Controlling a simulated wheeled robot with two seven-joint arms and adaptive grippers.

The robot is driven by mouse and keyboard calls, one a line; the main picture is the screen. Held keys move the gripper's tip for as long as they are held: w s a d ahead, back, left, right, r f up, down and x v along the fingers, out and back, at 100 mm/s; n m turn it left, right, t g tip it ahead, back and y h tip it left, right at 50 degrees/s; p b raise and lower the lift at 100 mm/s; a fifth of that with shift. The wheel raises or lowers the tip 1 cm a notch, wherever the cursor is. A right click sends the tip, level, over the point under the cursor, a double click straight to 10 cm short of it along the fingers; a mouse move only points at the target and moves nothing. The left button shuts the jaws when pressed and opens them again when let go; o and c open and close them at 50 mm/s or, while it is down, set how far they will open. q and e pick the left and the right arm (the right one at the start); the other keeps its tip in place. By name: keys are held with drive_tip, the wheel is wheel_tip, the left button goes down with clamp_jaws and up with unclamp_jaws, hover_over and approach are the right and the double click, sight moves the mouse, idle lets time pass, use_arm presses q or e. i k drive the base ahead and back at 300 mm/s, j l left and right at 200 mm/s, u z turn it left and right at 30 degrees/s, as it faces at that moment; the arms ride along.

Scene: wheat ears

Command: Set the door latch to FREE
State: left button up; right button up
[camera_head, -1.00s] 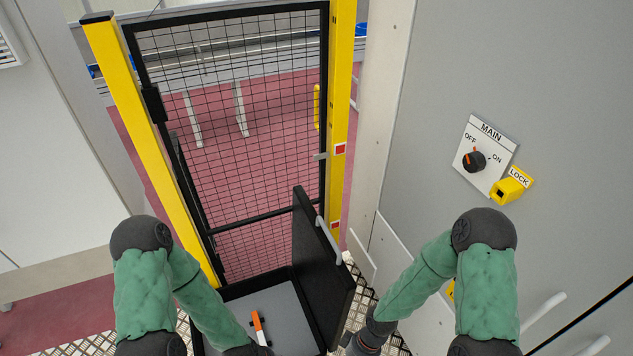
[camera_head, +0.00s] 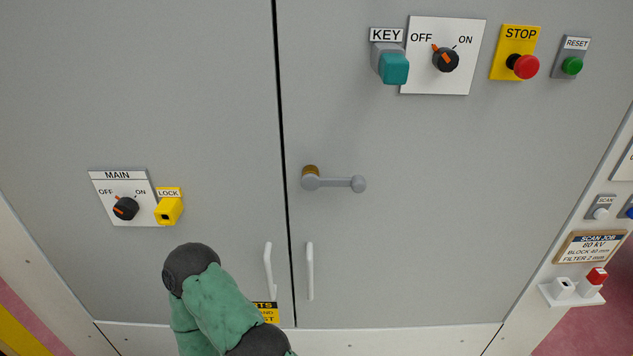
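A grey lever (camera_head: 335,183) is on the right-hand cabinet door in the head view. Its pivot is at the left, over a brass-coloured round part (camera_head: 311,171), and its arm points right, about level, ending in a round knob. It may be the door latch, but no FREE label is readable here. A green-sleeved arm of mine comes up at the bottom, left of the door seam and below the lever. Neither gripper shows, and nothing of mine touches the lever.
A MAIN switch (camera_head: 125,208) points to OFF, with a yellow LOCK block (camera_head: 168,210) beside it. Above the lever are a teal KEY block (camera_head: 393,67), an OFF/ON switch (camera_head: 445,59), a red STOP button (camera_head: 525,66) and a green RESET button (camera_head: 571,65). Two white handles (camera_head: 310,271) flank the seam.

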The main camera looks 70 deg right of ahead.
sight(310, 182)
drive_tip(key=z, duration=2.4)
